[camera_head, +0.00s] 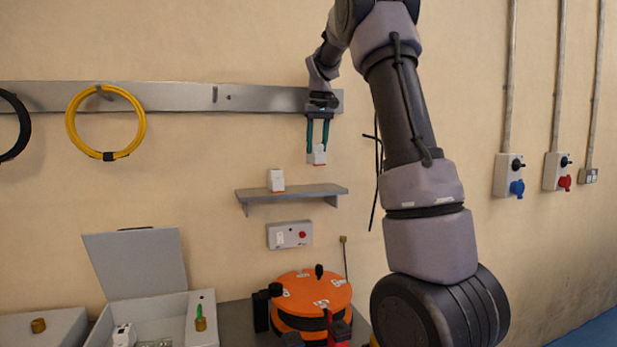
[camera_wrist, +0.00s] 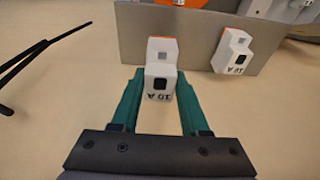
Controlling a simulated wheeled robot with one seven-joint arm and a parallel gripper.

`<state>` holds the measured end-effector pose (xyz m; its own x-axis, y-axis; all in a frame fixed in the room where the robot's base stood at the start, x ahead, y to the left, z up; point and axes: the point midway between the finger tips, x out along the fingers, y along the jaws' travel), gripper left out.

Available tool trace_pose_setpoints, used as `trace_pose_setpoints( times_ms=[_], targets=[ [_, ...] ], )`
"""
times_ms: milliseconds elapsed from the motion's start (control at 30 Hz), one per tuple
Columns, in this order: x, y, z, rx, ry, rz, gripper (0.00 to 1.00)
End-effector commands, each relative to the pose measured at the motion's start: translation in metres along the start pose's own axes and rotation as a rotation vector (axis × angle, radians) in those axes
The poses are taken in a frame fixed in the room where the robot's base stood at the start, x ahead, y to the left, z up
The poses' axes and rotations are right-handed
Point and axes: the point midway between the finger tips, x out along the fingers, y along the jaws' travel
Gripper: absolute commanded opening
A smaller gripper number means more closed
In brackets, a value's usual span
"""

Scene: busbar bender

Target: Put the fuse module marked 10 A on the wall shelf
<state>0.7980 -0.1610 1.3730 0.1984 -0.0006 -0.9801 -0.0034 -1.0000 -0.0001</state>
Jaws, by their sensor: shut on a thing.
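My gripper (camera_head: 317,143) points down with its teal fingers shut on a white fuse module (camera_head: 317,158). In the wrist view, my gripper (camera_wrist: 160,82) has one finger on each side of this fuse module (camera_wrist: 161,58), whose label reads 10 A upside down. The wall shelf (camera_head: 300,194) is a grey ledge on two brackets. The held module is apart from it, above its right part. The shelf also shows in the wrist view (camera_wrist: 200,38). A second white and orange module (camera_head: 276,180) stands on the shelf's left half; its label in the wrist view (camera_wrist: 236,52) is hard to read.
A grey wall rail (camera_head: 200,97) with a yellow cable coil (camera_head: 70,125) runs behind my gripper. A dark cable (camera_head: 378,170) hangs right of the shelf. Below are a switch box (camera_head: 290,235), an orange bender (camera_head: 312,292) and an open case (camera_head: 137,262). The shelf's right half looks bare.

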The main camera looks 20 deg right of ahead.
Motion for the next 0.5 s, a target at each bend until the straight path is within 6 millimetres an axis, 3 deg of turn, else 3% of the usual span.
trace_pose_setpoints(
  times_ms=[100,500],
  targets=[
    [0.021,0.0,0.005,0.0,-0.002,0.0,0.0],
    [0.067,0.0,0.013,0.001,-0.001,-0.001,0.0]
  ],
)
